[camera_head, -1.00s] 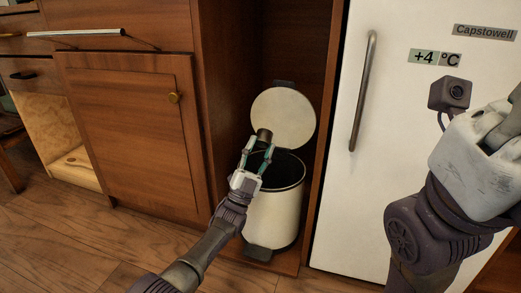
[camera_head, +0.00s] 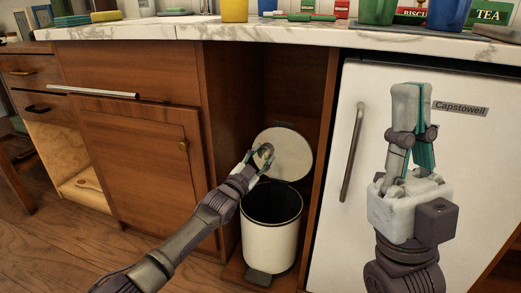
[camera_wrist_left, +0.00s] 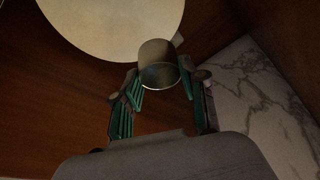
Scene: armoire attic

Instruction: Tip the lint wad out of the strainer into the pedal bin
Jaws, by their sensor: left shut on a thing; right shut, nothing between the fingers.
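The strainer (camera_head: 264,155), a small grey metal cup, is held in my left gripper (camera_head: 259,160), in front of the raised lid and above the bin's opening. In the left wrist view the strainer (camera_wrist_left: 156,60) sits between the green-padded fingers of the left gripper (camera_wrist_left: 160,82), one rounded end facing the camera. I cannot tell whether that end is its mouth. The cream pedal bin (camera_head: 270,240) stands open in the cabinet bay, its lid (camera_head: 290,152) tipped back and its inside dark. I cannot see the lint wad. My right gripper (camera_head: 410,95) is shut and empty, pointing up before the fridge.
Wooden cabinet walls flank the bin closely. The white fridge (camera_head: 345,225) stands to the right, with a vertical handle (camera_head: 352,150). Above runs a marble counter (camera_head: 235,32) with cups, tins and other items. Open floor (camera_head: 50,250) lies at the lower left.

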